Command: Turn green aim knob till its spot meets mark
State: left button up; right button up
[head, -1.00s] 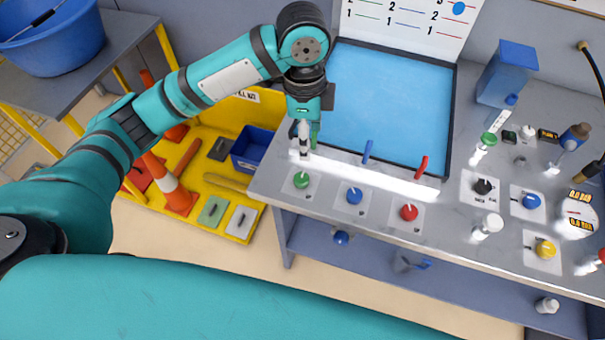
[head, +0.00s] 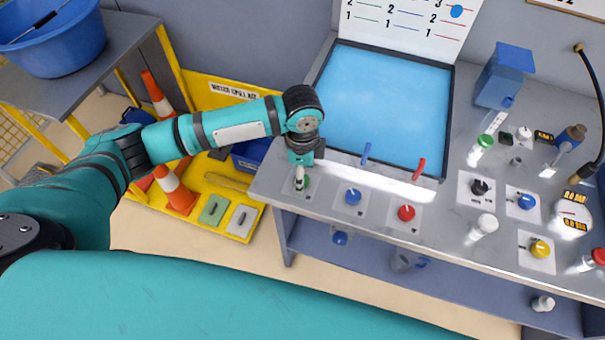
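The green aim knob (head: 306,181) sits on a pale plate at the left front of the grey bench. It is mostly hidden behind my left gripper (head: 299,186), which points down over it. The fingers are at or just above the knob; I cannot tell whether they touch it or how far they are closed. The knob's spot and its mark are hidden or too small to make out. A green nozzle behind the knob is now hidden by my arm. My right gripper is not in view.
A blue knob (head: 353,196) and a red knob (head: 407,213) stand to the right in the same row. Behind them lies a blue basin (head: 385,100) with blue (head: 366,153) and red (head: 420,168) nozzles at its front edge. More knobs and bottles crowd the bench's right side.

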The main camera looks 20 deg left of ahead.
pick_arm(q)
jog(key=shift+f, duration=1.15)
jog(key=c, duration=1.1)
jog(key=shift+r+n+p, duration=0.2)
jog(key=shift+n+p, duration=0.3)
jog(key=shift+p, duration=0.55)
jog(key=shift+c, duration=0.2)
jog(key=n+p, duration=0.2)
jog(key=shift+p, duration=0.35)
jog(key=shift+w+f+n+p, duration=0.1)
jog(key=shift+f+n+p, duration=0.05)
jog(key=shift+n+p, duration=1.4)
jog(key=o, duration=1.1)
